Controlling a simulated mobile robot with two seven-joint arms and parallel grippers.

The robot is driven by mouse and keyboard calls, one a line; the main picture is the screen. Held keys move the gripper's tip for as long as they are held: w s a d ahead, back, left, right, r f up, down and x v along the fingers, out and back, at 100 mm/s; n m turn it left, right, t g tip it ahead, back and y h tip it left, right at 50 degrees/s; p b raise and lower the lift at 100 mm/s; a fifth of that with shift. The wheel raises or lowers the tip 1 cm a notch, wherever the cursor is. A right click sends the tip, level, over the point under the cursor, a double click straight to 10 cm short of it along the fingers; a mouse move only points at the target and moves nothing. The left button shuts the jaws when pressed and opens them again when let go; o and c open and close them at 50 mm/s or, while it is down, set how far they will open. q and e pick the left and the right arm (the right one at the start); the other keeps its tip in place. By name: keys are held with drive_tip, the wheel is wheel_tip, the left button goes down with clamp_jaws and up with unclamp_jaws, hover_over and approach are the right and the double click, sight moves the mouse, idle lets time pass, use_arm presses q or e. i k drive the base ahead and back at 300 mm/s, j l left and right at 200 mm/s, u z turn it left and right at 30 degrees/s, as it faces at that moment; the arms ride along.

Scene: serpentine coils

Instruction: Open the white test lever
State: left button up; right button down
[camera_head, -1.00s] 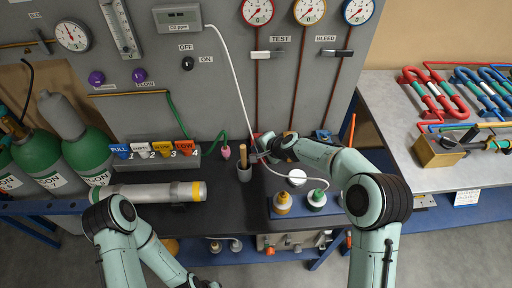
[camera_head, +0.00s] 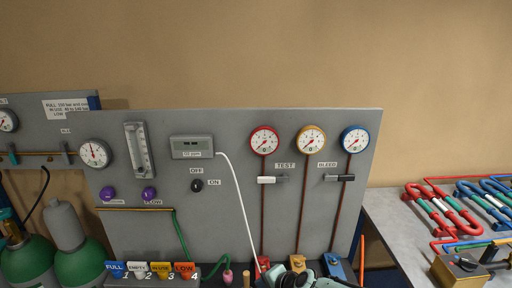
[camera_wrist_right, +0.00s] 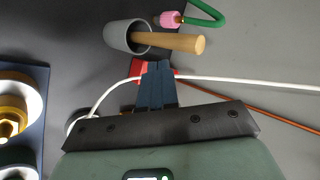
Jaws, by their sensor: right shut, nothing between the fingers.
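The white test lever (camera_head: 266,180) lies horizontal on the thin brown pipe below the red-rimmed gauge (camera_head: 264,140), left of the TEST label (camera_head: 285,166). My right gripper (camera_head: 268,271) is at the bottom edge of the head view, well below the lever and apart from it. In the right wrist view its dark blue fingers (camera_wrist_right: 157,68) are shut together and empty. A white tube (camera_wrist_right: 240,82) passes behind them. The lever is not visible in the wrist view. My left gripper is not in view.
A similar bleed lever (camera_head: 338,178) sits right of the test lever. A white tube (camera_head: 236,190) hangs left of the test pipe on the grey panel (camera_head: 225,235). A grey cup (camera_wrist_right: 122,35) with a wooden-handled tool is near my right fingers.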

sight(260, 180)
drive_tip(key=k+l, duration=0.35)
drive_tip(key=l, duration=0.15)
drive_tip(key=k+l, duration=0.35)
drive_tip(key=l, duration=0.15)
